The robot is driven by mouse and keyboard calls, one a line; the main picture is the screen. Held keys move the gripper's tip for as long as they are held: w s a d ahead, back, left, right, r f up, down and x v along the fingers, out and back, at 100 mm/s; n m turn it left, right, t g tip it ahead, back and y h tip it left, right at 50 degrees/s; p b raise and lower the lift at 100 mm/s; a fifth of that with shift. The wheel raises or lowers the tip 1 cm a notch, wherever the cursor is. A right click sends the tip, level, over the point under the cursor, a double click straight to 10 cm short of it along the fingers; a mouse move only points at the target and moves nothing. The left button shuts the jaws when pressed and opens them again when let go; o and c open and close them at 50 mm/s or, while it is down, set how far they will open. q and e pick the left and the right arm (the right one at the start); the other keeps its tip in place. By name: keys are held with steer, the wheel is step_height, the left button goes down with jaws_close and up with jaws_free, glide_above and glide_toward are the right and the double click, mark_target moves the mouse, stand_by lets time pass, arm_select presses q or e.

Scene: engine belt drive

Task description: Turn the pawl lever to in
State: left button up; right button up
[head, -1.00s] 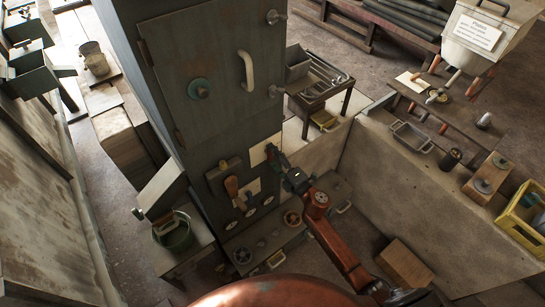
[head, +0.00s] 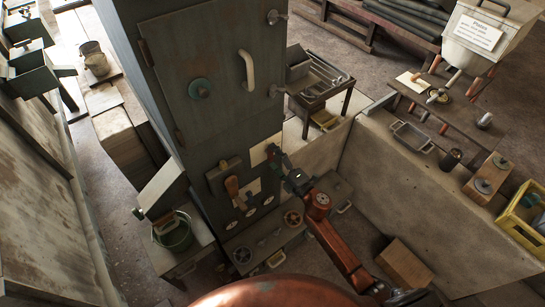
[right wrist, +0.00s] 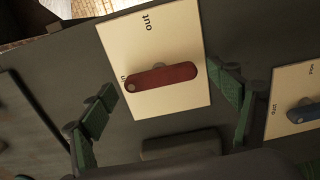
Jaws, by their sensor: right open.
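In the right wrist view a red lever (right wrist: 160,78) lies across a cream plate (right wrist: 135,45) on the dark panel. The plate reads "out" near its top; a partly hidden mark sits by the lever's left end. No pawl name is readable. My right gripper (right wrist: 168,106) is open, with one green-padded finger left of the lever and one right of it; contact cannot be told. In the head view the right gripper (head: 273,155) is at the cabinet front, over part of a cream plate (head: 259,154). My left gripper is not in view.
A blue lever (right wrist: 304,112) on a second cream plate (right wrist: 290,82) is close right of the right finger. A wooden-handled lever (head: 232,187) and round dials (head: 250,212) are on the cabinet (head: 215,135). A low concrete wall (head: 430,215) stands right of my arm.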

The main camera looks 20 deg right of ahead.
steer(key=v, duration=1.1)
steer(key=shift+s, duration=0.2)
stand_by(1.9)
